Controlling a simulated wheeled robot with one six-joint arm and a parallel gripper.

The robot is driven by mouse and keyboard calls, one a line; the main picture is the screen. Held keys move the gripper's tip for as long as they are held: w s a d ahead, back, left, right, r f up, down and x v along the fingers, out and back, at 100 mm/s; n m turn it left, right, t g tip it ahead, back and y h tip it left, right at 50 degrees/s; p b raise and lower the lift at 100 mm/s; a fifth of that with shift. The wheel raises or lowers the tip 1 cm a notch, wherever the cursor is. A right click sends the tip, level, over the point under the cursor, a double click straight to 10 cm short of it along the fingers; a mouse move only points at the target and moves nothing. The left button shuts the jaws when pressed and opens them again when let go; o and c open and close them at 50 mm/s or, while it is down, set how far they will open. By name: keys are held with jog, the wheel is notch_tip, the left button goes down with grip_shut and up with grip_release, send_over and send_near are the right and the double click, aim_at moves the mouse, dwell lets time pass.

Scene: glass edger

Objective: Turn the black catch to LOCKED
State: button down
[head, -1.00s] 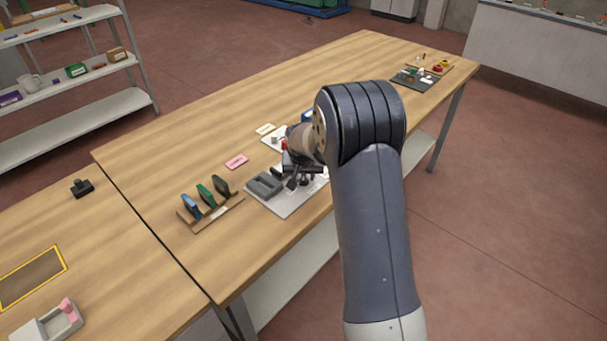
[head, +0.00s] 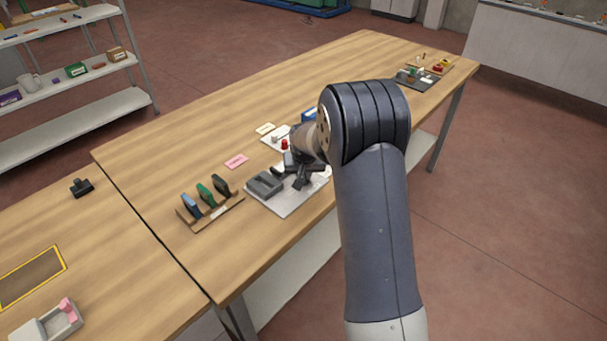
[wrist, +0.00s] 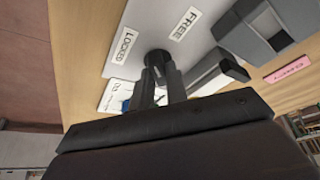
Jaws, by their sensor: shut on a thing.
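The black catch (wrist: 156,59) is in the wrist view, on a light grey plate (wrist: 160,13). The LOCKED label (wrist: 122,45) is left of the catch and the FREE label (wrist: 186,23) is up and right of it. My gripper (wrist: 160,82) is shut on the catch, with one finger on each side of it. The fingers hide part of the catch, so I cannot tell exactly which label it points to. In the head view my gripper (head: 301,180) is over the plate (head: 284,205), and the catch is hidden there.
A grey block-like fixture (head: 264,184) sits on the same plate, close beside my gripper. A red button (head: 284,144) stands behind it. A rack with blue, green and dark pieces (head: 212,209) is to the left, near a pink label (head: 236,161).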

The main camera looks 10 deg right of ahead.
jog(key=n+y+b, duration=0.1)
jog(key=n, duration=0.1)
jog(key=n+y+b, duration=0.1)
jog(key=n+b, duration=0.1)
jog(key=shift+d+f+n, duration=0.2)
jog(key=shift+n, duration=0.2)
jog(key=shift+r+n+g+y+b, duration=0.15)
jog(key=shift+n+g+y+b, duration=0.35)
jog(key=shift+n+b, duration=1.15)
jog(key=shift+n, duration=0.35)
jog(key=c, duration=1.4)
grip_release()
jog(key=shift+r, duration=0.15)
jog(key=v, duration=1)
jog(key=shift+d+r, duration=0.25)
jog(key=shift+d, duration=0.05)
